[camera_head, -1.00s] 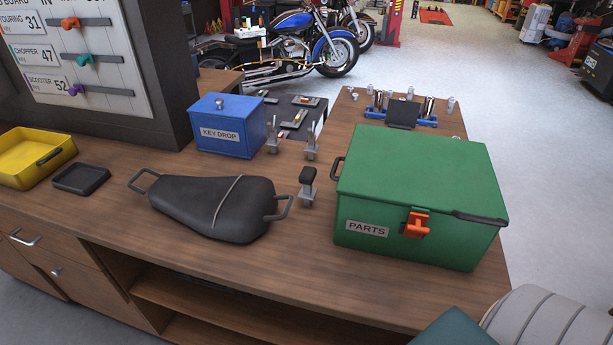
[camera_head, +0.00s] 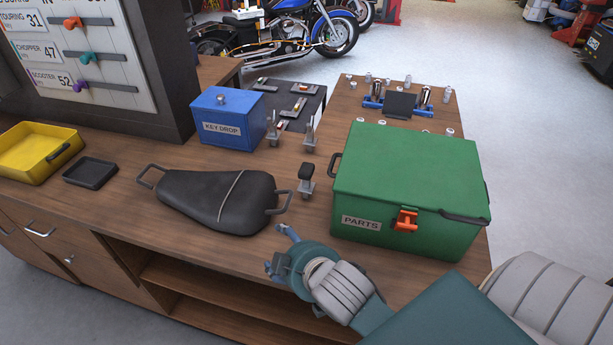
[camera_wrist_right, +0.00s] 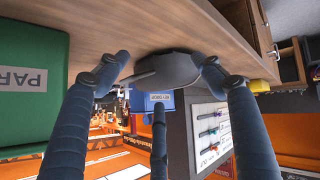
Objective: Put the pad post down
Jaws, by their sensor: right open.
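The pad post (camera_head: 305,178), a small grey metal post with a black pad on top, stands upright on the wooden counter. It is between the black motorcycle seat (camera_head: 222,198) and the green PARTS box (camera_head: 408,190). I cannot make it out in the right wrist view. My right gripper (camera_head: 279,250) is over the front of the counter, nearer the front edge than the post and apart from it. In the right wrist view its blue-grey fingers (camera_wrist_right: 165,75) are spread with nothing held between them. My left gripper is not in view.
A blue KEY DROP box (camera_head: 228,119) and two other small posts (camera_head: 272,130) stand behind. A black tray (camera_head: 90,172) and a yellow tray (camera_head: 38,150) are at left. Open shelves (camera_head: 215,290) lie below the counter's front edge. Some bare counter lies before the PARTS box.

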